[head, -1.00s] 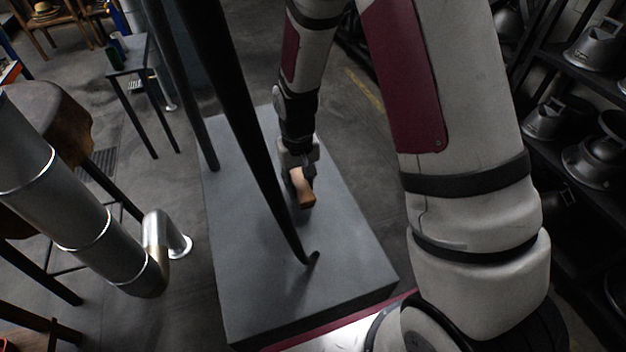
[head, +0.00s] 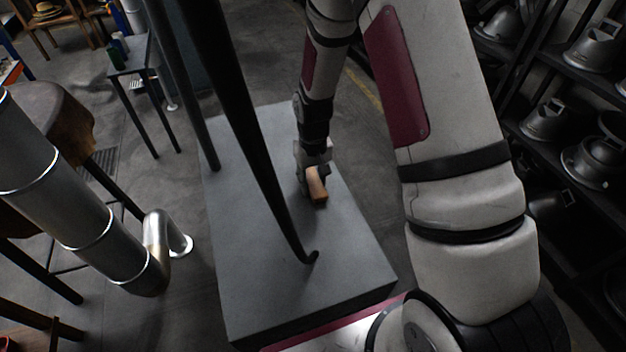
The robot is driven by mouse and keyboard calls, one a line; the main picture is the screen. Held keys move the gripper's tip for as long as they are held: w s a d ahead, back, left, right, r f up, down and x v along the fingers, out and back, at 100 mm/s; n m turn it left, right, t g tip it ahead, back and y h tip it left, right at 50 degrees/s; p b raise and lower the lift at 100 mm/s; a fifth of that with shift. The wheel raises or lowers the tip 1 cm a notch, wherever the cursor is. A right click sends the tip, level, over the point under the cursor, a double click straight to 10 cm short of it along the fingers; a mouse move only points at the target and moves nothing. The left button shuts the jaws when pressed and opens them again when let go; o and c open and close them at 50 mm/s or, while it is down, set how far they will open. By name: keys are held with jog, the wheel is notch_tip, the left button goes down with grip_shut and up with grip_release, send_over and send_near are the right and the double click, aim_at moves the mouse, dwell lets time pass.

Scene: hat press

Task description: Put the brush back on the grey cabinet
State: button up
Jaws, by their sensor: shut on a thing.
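The brush (head: 317,187) is a small orange-brown block in the middle of the head view. My gripper (head: 314,172) is shut on it, pointing down. The grey cabinet (head: 250,265) has a flat grey top that fills the centre of the view. The brush is over the right part of this top, near its right edge. I cannot tell whether the brush touches the top or is slightly above it. The fingertips are partly hidden by the brush and the gripper body.
A dark curved pipe (head: 262,165) crosses over the cabinet top, left of my gripper. A metal duct (head: 85,220) stands at the left. Shelves with metal hat moulds (head: 590,165) line the right. The cabinet's front top is clear. A small table (head: 128,58) is at the back left.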

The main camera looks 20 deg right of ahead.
aim_at(313, 180)
jog(key=shift+f, duration=0.15)
jog(key=o, duration=1)
notch_tip(313, 180, up, 13)
jog(key=s+r+t, duration=0.1)
jog(key=s+r, duration=0.4)
jog(key=r, duration=0.3)
jog(key=s+r+t, duration=0.1)
jog(key=s+r, duration=0.4)
jog(key=r, duration=0.3)
jog(key=s+r+t, duration=0.1)
jog(key=s+r, duration=0.1)
jog(key=s, duration=0.5)
jog(key=s+r+t, duration=0.1)
jog(key=s+r, duration=0.2)
jog(key=s, duration=0.4)
jog(key=shift+s+d+r+t, duration=0.15)
jog(key=shift+s+r+t, duration=0.15)
jog(key=shift+s+t, duration=0.1)
